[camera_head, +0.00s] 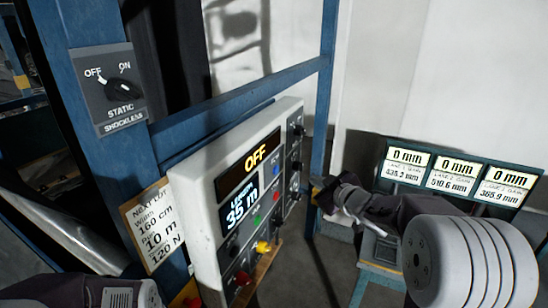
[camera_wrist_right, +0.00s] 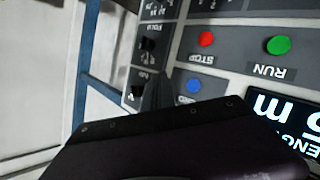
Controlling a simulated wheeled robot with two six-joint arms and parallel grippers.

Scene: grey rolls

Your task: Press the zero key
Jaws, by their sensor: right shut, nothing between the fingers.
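The white control box (camera_head: 205,210) hangs on the blue frame, with an OFF display and a length display reading 35 m. A small blue button (camera_head: 276,196) sits on its face, and it shows closer in the right wrist view (camera_wrist_right: 193,86). Its label is partly hidden, so I cannot read whether it says zero. My right gripper (camera_head: 319,190) is shut and empty, to the right of the box in the head view. In the wrist view its dark body covers the lower part, and its tip (camera_wrist_right: 152,92) is left of the blue button. Touching is not visible. My left gripper is not shown.
A green RUN button (camera_wrist_right: 278,45) and red STOP button (camera_wrist_right: 206,39) lie near the blue one. Dark switch panels (camera_head: 294,160) line the box's right side. A static OFF/ON switch (camera_head: 122,90) is at upper left. Three 0 mm displays (camera_head: 455,175) stand at right.

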